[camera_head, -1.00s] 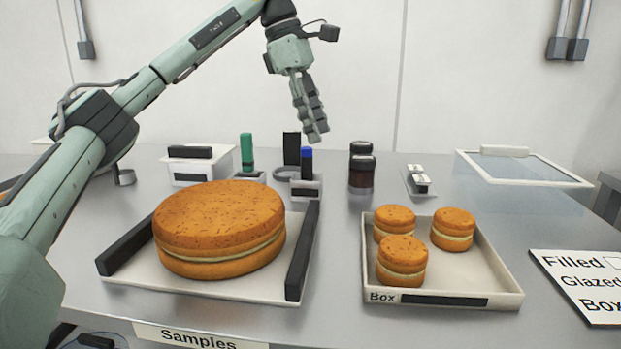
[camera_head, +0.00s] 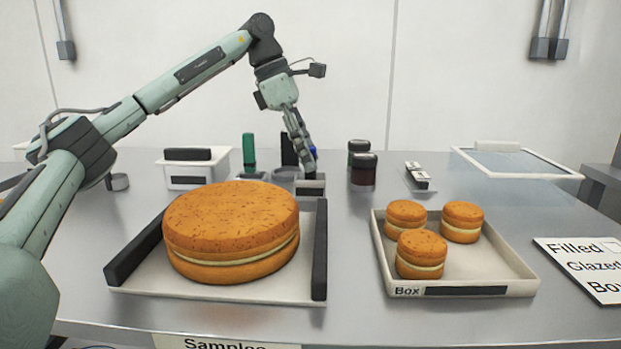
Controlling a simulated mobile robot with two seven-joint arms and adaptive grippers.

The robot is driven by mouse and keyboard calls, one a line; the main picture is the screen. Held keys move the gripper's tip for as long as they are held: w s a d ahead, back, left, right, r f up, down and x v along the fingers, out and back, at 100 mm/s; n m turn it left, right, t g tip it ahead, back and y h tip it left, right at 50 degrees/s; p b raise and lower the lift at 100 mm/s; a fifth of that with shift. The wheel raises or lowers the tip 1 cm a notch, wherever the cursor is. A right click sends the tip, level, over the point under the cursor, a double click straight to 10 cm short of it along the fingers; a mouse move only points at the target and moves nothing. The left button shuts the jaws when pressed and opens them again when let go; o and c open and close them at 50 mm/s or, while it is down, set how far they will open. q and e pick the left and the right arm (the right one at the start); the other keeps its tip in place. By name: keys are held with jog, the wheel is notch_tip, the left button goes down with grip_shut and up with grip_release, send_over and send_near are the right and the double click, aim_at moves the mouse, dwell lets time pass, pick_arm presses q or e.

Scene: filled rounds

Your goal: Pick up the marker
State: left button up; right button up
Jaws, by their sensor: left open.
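A marker with a blue cap (camera_head: 314,152) stands upright in a small grey holder (camera_head: 310,188) behind the large cake; most of it is hidden by my gripper. A green upright marker (camera_head: 248,148) stands further left in a holder of its own. My left gripper (camera_head: 308,166) is open and points down at the blue-capped marker, overlapping it in the view. I cannot tell whether the fingers touch it or are around it. My right gripper is out of view.
A large filled cake (camera_head: 231,225) sits on a tray (camera_head: 215,290) with black side bars. A box tray (camera_head: 463,284) holds three small filled rounds. Dark jars (camera_head: 364,170), a white tub (camera_head: 186,174) and a black upright block (camera_head: 289,150) stand nearby. A sign lies at right.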

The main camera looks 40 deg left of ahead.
pick_arm(q)
jog(key=shift+x, duration=0.75)
jog(key=shift+c, duration=0.6)
grip_shut()
jog(key=shift+r, duration=0.1)
